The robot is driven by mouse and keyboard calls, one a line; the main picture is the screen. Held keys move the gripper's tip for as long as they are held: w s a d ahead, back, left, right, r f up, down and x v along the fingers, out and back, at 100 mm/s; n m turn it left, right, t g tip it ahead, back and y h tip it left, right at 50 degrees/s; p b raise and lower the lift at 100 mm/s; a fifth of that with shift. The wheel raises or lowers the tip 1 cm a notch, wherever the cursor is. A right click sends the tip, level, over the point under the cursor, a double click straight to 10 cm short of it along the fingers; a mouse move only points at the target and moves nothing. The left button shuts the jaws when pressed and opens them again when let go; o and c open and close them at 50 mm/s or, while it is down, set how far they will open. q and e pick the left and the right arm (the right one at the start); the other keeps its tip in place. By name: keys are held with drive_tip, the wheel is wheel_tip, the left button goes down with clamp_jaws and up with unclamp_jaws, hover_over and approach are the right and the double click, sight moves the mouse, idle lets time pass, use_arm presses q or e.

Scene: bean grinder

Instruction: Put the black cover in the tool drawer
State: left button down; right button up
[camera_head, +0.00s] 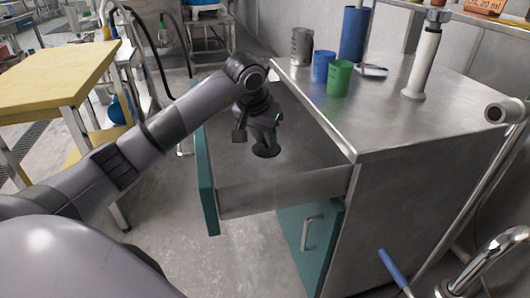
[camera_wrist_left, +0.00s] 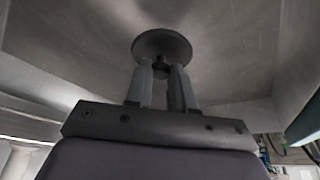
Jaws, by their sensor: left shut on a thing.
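The black cover (camera_head: 266,150) is a small round disc with a knob. My left gripper (camera_head: 264,130) is shut on its knob and holds it over the inside of the open tool drawer (camera_head: 285,190). In the left wrist view the cover (camera_wrist_left: 161,45) sits at the tips of the left gripper's fingers (camera_wrist_left: 162,80), with the grey drawer interior beyond it. I cannot tell whether the cover touches the drawer bottom. The drawer has a teal front and looks empty otherwise. My right gripper is not in view.
The metal cabinet top (camera_head: 410,105) stands to the right of the drawer. It bears a grey cup (camera_head: 302,46), a blue cup (camera_head: 323,66), a green cup (camera_head: 340,78) and a taller blue container (camera_head: 354,35). A yellow table (camera_head: 60,80) stands at the left.

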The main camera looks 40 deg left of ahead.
sight(264, 147)
use_arm(q)
wheel_tip(264, 147, down, 4)
drive_tip(key=shift+r+b, duration=0.1)
drive_tip(key=shift+b, duration=0.4)
drive_tip(key=shift+f, duration=0.25)
drive_tip(key=shift+r, duration=0.1)
drive_tip(key=shift+f, duration=0.2)
drive_tip(key=c, duration=1)
unclamp_jaws()
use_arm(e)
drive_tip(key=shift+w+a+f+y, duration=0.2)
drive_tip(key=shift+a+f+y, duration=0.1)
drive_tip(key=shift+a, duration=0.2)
use_arm(q)
drive_tip(key=shift+r, duration=0.1)
